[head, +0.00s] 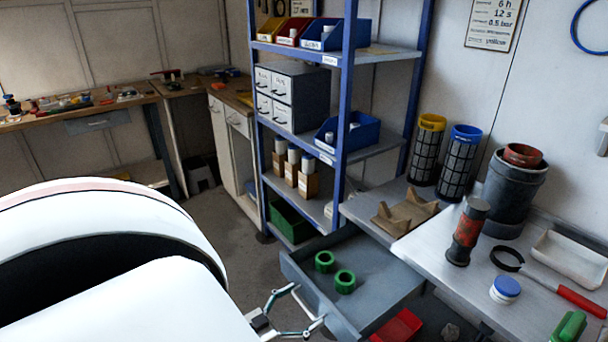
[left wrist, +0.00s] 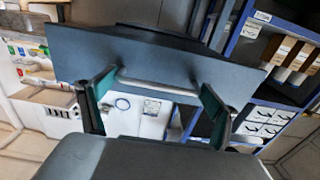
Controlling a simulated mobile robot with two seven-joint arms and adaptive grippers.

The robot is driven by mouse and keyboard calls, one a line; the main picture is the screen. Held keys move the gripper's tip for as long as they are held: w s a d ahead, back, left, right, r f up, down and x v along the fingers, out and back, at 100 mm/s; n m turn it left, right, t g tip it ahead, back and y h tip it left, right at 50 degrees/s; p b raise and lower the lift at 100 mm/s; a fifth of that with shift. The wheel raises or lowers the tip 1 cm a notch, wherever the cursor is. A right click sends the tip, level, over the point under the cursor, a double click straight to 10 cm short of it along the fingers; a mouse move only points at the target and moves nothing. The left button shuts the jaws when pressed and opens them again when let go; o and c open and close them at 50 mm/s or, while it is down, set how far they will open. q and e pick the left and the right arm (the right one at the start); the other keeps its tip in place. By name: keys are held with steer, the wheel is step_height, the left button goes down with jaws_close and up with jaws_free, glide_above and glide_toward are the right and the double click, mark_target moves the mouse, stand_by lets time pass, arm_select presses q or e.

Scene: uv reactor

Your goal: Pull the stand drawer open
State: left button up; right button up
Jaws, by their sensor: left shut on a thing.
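The grey stand drawer (head: 376,282) stands out from under the metal bench, so its inside shows in the head view. Two green rings (head: 344,281) lie in it. In the left wrist view its dark front panel (left wrist: 150,58) faces me, with a pale bar handle (left wrist: 158,87) across it. My left gripper (head: 309,303) is at the drawer's front panel, shut on the handle. In the left wrist view its two fingers (left wrist: 158,98) are at the handle's two ends. My right gripper is not in view.
The metal bench (head: 440,245) carries a red-and-black cylinder (head: 467,232), a blue-lidded jar (head: 506,289) and a white tray (head: 572,257). A blue shelf rack (head: 343,130) stands behind the drawer. A red bin (head: 398,325) is low beside the drawer. Floor shows left of the rack.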

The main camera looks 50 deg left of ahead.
arm_select(q)
steer(key=o, duration=1.3)
steer(key=shift+d, duration=0.15)
steer(key=s, duration=1.2)
steer(key=shift+a, duration=0.45)
steer(key=w+d+f+m+g, duration=0.1)
steer(key=w+d+g, duration=0.1)
steer(key=d, duration=0.6)
steer(key=w+d+f+m+g+h, duration=0.1)
steer(key=w+d+g, duration=0.1)
steer(key=d, duration=0.7)
steer(key=w+d+f+m+g, duration=0.1)
steer(key=w+d+f+g, duration=0.1)
steer(key=d, duration=0.6)
steer(key=shift+w+d+m+g+h, duration=0.3)
steer(key=shift+w+g, duration=0.1)
steer(key=shift+g, duration=0.2)
